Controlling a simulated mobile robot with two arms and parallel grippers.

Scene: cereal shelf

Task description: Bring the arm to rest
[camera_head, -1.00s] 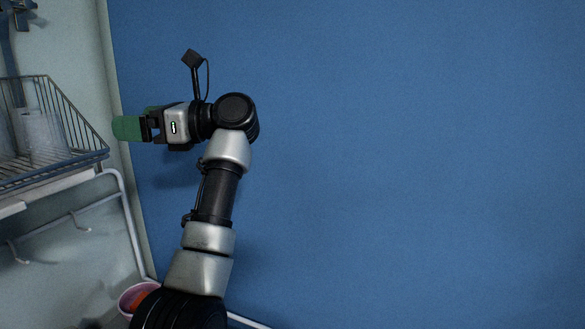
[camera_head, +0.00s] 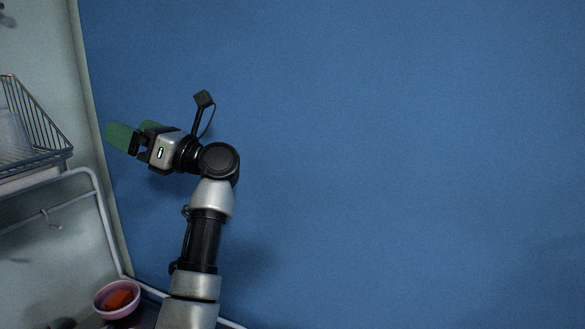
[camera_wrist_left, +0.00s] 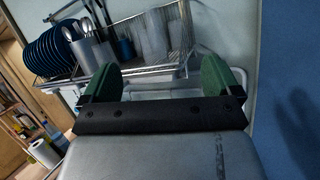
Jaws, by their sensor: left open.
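My left gripper (camera_head: 133,137) has green fingertips and is raised in front of the blue wall, pointing left toward the wire rack. In the left wrist view its two green fingers (camera_wrist_left: 160,82) stand wide apart with nothing between them. My left arm comes up from the bottom of the head view and bends at the wrist. My right gripper is in neither view.
A wire dish rack (camera_head: 40,125) is at the left, and the wrist view shows blue plates (camera_wrist_left: 50,58) and cups in it. A pink bowl (camera_head: 117,312) with something orange inside sits low left. The blue wall (camera_head: 400,150) is clear at the right.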

